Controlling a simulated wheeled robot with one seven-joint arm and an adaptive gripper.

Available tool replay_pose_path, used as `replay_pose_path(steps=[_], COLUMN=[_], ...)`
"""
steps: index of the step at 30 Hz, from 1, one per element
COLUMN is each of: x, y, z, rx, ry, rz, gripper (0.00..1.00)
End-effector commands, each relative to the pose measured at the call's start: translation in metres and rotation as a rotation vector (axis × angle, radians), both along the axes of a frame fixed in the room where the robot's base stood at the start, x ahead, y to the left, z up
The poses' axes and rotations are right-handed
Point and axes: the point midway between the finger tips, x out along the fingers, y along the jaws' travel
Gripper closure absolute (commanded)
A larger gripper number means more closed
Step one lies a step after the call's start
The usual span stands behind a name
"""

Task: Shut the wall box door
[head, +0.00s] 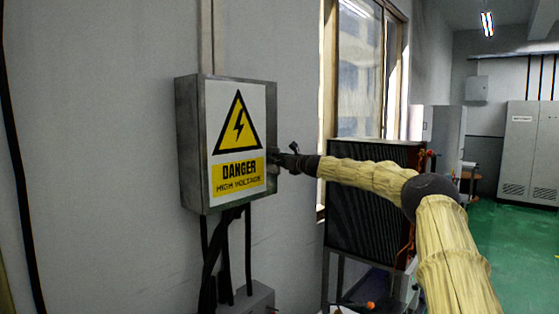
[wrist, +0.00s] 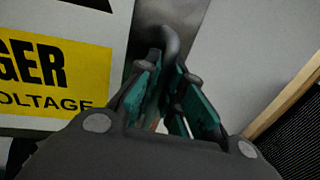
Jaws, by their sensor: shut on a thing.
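The grey metal wall box (head: 190,150) hangs on the wall at the left of centre in the head view. Its door (head: 222,100) faces me and carries a yellow and white "DANGER HIGH VOLTAGE" sign; the sign also shows in the wrist view (wrist: 50,70). The door looks flush or nearly flush with the box; I cannot make out a gap. My gripper (head: 279,160) is at the door's right edge. In the wrist view its green-padded fingers (wrist: 170,90) are shut on the curved metal door handle (wrist: 170,42). The fingers hide the handle's lower part.
Dark cables (head: 225,250) hang below the box. A black finned unit on a frame (head: 365,205) stands to the right, behind my arm, near the window (head: 360,75). Grey cabinets (head: 530,150) stand far right. The green floor (head: 515,240) there is open.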

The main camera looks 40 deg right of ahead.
Motion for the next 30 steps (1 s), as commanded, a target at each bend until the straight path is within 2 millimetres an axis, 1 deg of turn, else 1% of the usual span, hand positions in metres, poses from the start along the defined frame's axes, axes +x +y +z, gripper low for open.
replay_pose_path(steps=[1, 3, 4, 7, 13, 20, 26, 30], x=[0.0, -0.001, -0.001, -0.002, -0.005, -0.007, -0.024, -0.041], y=[0.002, 0.0, 0.0, -0.001, -0.006, -0.005, -0.004, -0.005], z=[0.005, 0.005, 0.005, 0.004, 0.002, 0.002, 0.002, 0.002], rx=[0.0, 0.0, 0.0, 0.0, 0.0, 0.001, 0.003, 0.002], ry=[-0.004, -0.004, -0.004, -0.004, -0.002, -0.002, -0.003, -0.003], rz=[0.001, 0.0, -0.001, -0.001, -0.005, -0.004, -0.002, -0.002], gripper=[1.0, 1.0, 0.87, 0.69, 0.69, 0.69, 0.69, 0.69])
